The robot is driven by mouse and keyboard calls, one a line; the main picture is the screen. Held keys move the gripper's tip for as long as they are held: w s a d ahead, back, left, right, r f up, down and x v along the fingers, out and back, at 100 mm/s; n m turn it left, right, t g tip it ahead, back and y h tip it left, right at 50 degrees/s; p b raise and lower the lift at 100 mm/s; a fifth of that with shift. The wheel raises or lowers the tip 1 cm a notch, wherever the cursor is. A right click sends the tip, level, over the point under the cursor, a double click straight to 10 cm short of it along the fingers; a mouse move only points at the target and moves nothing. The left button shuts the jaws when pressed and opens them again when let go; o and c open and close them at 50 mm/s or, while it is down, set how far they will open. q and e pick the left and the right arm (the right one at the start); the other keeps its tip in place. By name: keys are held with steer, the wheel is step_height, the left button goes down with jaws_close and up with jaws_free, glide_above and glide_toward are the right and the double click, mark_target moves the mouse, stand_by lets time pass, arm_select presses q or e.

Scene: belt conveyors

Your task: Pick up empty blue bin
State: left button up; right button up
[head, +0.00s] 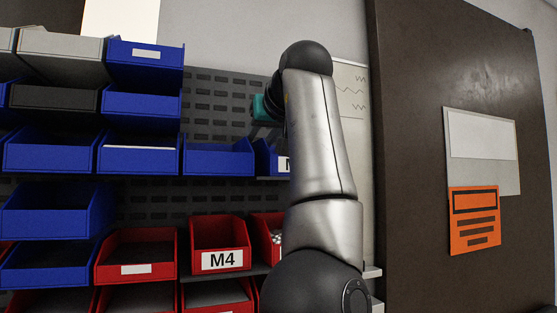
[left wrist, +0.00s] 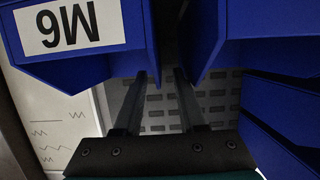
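Several blue bins sit on the racks in the head view. One open-topped blue bin (head: 219,160) has no label showing, and its inside is mostly hidden. A blue bin with an M6 label (head: 268,158) stands to its right, partly behind my arm; it also shows upside down in the left wrist view (left wrist: 108,58). My left gripper (left wrist: 161,74) is open and empty. Its two fingers are apart, near the M6 bin and another blue bin (left wrist: 232,38), with the perforated panel visible between them. My right gripper is not in view.
Red bins, one labelled M4 (head: 220,237), stand on the lower shelf. Grey bins (head: 62,45) and a black one (head: 52,98) are at upper left. A perforated panel (head: 215,110) is behind. A brown cabinet (head: 420,120) with papers stands at right.

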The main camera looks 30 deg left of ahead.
arm_select(q)
steer(key=shift+w+a+f, duration=0.2)
steer(key=shift+w+a, duration=0.2)
steer(key=shift+a, duration=0.05)
steer(key=shift+d, duration=0.1)
jaws_close()
stand_by(1.0)
